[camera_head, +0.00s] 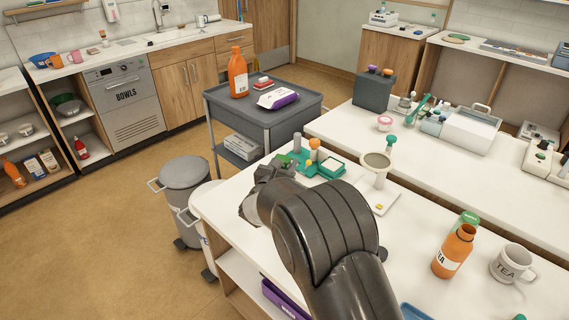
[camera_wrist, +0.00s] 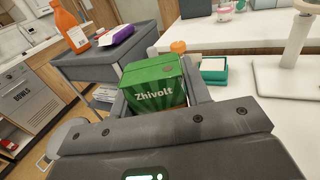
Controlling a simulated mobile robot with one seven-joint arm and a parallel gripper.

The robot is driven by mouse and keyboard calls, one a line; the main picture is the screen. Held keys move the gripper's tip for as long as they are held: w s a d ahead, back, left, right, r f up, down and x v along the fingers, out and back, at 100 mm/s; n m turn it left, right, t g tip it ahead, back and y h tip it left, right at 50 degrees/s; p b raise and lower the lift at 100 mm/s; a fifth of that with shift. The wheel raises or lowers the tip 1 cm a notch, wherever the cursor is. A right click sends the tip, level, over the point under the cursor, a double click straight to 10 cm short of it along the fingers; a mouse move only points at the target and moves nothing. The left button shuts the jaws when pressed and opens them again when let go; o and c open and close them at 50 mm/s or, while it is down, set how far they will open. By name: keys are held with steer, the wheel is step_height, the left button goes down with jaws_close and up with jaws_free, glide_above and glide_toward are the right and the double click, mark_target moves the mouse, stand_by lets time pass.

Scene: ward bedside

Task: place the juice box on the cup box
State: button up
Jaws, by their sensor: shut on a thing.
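A green carton labelled "Zhivolt" (camera_wrist: 155,90), which I take as the juice box, sits between my gripper's fingers (camera_wrist: 157,75) in the wrist view. My gripper is shut on it, with a finger at each side. In the head view my gripper (camera_head: 270,172) is over the near white counter's left end, largely hidden by my arm, and only a little green shows by it. I cannot tell whether the carton touches the counter. I cannot pick out the cup box with certainty in either view.
Green holders with an orange-topped piece (camera_head: 314,148) stand just beyond my gripper. A white stand (camera_head: 377,172) is to their right. A grey cart (camera_head: 290,107) holds an orange bottle (camera_head: 237,72) and a purple-white pack (camera_head: 277,98). An orange bottle (camera_head: 453,252) and TEA mug (camera_head: 512,263) stand right.

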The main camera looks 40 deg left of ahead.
steer(key=shift+f, duration=0.1)
steer(key=o, duration=1.1)
steer(key=v, duration=1.2)
